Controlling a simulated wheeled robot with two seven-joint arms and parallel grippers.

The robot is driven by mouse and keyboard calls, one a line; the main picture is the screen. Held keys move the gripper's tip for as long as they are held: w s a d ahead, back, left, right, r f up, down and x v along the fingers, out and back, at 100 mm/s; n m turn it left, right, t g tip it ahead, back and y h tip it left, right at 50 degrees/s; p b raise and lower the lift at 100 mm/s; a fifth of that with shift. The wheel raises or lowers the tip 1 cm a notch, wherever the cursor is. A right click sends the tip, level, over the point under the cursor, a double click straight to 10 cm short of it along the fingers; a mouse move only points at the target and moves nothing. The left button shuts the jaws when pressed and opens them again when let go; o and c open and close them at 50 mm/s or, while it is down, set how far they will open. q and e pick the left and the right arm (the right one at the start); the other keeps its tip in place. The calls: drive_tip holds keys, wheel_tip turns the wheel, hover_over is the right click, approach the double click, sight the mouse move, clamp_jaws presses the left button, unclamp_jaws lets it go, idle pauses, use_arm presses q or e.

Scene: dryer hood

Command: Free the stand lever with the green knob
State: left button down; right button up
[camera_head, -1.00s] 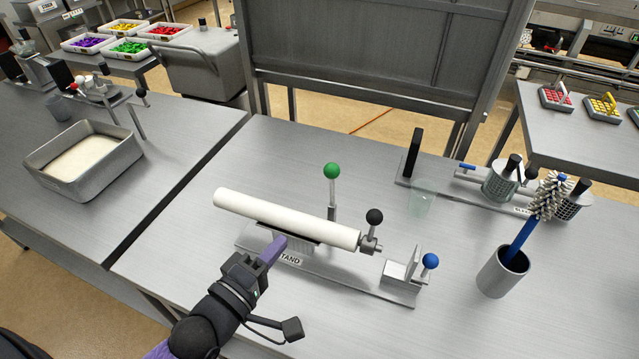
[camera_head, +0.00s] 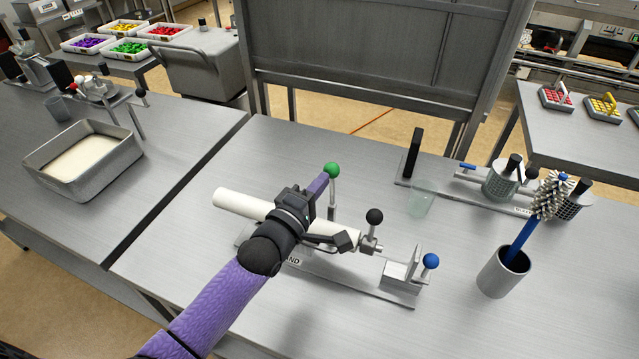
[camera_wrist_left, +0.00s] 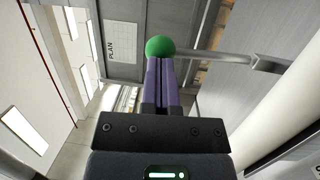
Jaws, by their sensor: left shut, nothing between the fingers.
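The stand lever's green knob (camera_head: 332,170) tops an upright metal rod (camera_head: 332,198) behind the white roller on the stand. My left gripper (camera_head: 320,184) reaches over the roller from the front, its purple fingers shut and empty. Its fingertips are at the near left side of the green knob. In the left wrist view the green knob (camera_wrist_left: 160,47) shows just beyond the tips of the shut fingers (camera_wrist_left: 160,75); whether they touch cannot be told. The white roller (camera_head: 236,203) lies on the stand, its middle hidden by my arm. My right gripper is not in view.
A black knob (camera_head: 374,216) stands at the roller's right end, and a blue knob (camera_head: 431,261) on the stand's right end. A beaker (camera_head: 422,200) and a cup with a brush (camera_head: 502,274) stand to the right. A tray (camera_head: 80,165) sits at the left.

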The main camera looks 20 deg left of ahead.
sight(326, 169)
use_arm(q)
drive_tip(key=w+g+p, duration=0.1)
drive_tip(key=p, duration=0.1)
drive_tip(key=w+r+g+p, duration=0.1)
drive_tip(key=p, duration=0.1)
drive_tip(key=w+g+p, duration=0.1)
drive_tip(key=p, duration=0.1)
drive_tip(key=shift+w+r+n+y, duration=0.1)
drive_tip(key=shift+r+n+y, duration=0.2)
drive_tip(key=shift+r, duration=0.1)
drive_tip(key=shift+f+g, duration=0.15)
drive_tip(key=shift+g, duration=0.15)
drive_tip(key=shift+f, duration=0.15)
drive_tip(key=shift+d, duration=0.1)
